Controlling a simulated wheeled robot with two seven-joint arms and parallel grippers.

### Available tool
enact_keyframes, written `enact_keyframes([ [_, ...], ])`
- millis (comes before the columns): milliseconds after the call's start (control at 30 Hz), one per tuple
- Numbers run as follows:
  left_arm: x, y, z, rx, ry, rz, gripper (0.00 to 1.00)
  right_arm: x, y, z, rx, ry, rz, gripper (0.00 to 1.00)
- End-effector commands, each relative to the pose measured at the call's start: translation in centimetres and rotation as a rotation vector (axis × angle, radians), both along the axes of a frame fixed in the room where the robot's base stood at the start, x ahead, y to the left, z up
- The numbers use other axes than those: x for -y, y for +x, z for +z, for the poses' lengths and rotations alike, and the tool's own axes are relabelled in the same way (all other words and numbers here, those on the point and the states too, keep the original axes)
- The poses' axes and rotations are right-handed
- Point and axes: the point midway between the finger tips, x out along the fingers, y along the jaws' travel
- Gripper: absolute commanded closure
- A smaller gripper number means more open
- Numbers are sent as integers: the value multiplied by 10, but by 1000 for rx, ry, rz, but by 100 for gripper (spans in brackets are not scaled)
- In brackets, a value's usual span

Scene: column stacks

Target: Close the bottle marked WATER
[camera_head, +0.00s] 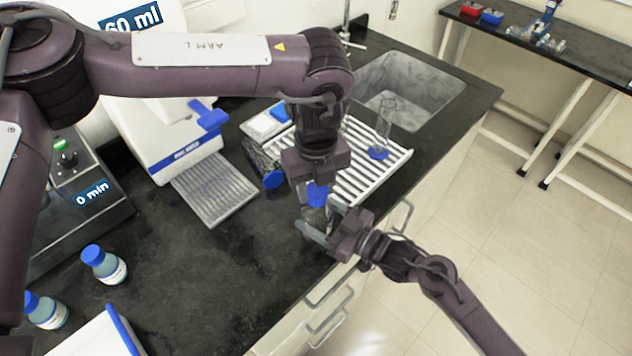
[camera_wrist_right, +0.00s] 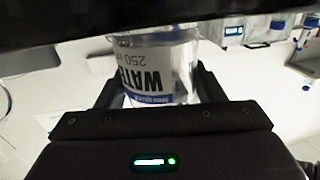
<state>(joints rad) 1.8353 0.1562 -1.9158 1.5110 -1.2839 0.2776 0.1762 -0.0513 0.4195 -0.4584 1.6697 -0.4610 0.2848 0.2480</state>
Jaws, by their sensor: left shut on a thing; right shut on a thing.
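The WATER bottle (camera_wrist_right: 155,68) is clear with a white and blue label, which appears upside down in the right wrist view. My right gripper (camera_wrist_right: 150,95) is shut around its body. In the head view this gripper (camera_head: 322,229) is at the counter's front edge, and the bottle is mostly hidden. My left gripper (camera_head: 312,193) points down just above it, shut on a blue cap (camera_head: 317,194). A dark shape hides the bottle's top in the wrist view, so I cannot tell whether cap and neck touch.
A white drying rack (camera_head: 375,160) with a glass cylinder (camera_head: 384,128) lies behind the grippers, before the sink (camera_head: 405,85). Two blue-capped bottles (camera_head: 105,265) (camera_head: 45,310) stand at the left. A white dispenser (camera_head: 165,140) stands behind. The counter's middle (camera_head: 200,275) is clear.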

Motion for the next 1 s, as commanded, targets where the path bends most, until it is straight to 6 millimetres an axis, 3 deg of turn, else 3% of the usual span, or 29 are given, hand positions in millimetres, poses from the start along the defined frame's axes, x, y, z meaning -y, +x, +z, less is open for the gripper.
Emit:
enact_keyframes([
  [933,0,0,-11,-1,0,0,82,0,0,0,1,1,0,79],
  [967,0,0,-12,0,-1,0,82,0,0,0,1,1,0,100],
  [1000,0,0,-11,0,-1,-2,82,0,0,0,1,1,0,100],
])
